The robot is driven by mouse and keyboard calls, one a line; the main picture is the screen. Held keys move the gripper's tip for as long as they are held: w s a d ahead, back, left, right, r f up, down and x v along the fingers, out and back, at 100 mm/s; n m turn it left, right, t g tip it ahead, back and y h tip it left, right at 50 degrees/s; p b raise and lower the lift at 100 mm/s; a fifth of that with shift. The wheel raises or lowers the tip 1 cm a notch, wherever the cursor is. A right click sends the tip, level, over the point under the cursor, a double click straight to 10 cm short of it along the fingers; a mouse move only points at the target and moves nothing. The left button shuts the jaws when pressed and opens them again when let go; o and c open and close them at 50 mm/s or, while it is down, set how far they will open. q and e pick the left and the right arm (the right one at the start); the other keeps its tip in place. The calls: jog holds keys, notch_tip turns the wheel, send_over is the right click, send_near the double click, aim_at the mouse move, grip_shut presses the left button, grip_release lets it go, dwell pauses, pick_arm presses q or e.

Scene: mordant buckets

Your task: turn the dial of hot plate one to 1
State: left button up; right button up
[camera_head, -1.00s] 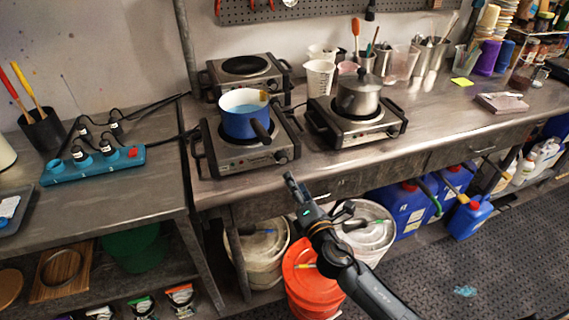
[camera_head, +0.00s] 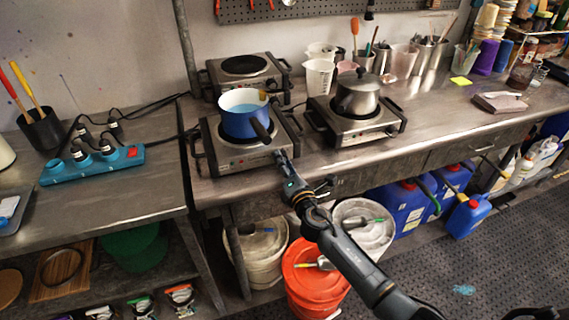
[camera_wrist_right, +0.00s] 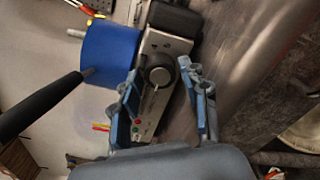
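A hot plate (camera_head: 225,160) with a blue pot (camera_head: 243,119) on it stands at the front left of the bench; no number is readable on it. Its dark round dial (camera_wrist_right: 158,69) shows in the right wrist view, with a pale pointer mark towards the image bottom. My right gripper (camera_head: 284,158) is at the plate's front right corner and hides the dial in the head view. In the right wrist view its blue fingers (camera_wrist_right: 160,80) are open, one on either side of the dial; contact cannot be told. My left gripper is not in view.
The pot's black handle (camera_head: 262,131) juts out above the dial side. A second hot plate (camera_head: 355,128) with a steel pot stands to the right, and an empty one (camera_head: 245,75) behind. Buckets, including an orange one (camera_head: 310,285), stand below the bench edge.

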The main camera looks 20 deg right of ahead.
jog(key=c, duration=0.7)
jog(key=shift+m, duration=0.3)
jog(key=m+b, duration=0.1)
jog(key=m, duration=0.1)
jog(key=shift+f+m, duration=0.1)
jog(key=shift+m, duration=0.2)
jog(key=shift+m+b, duration=0.5)
jog(key=shift+m, duration=1.4)
jog(key=o, duration=1.2)
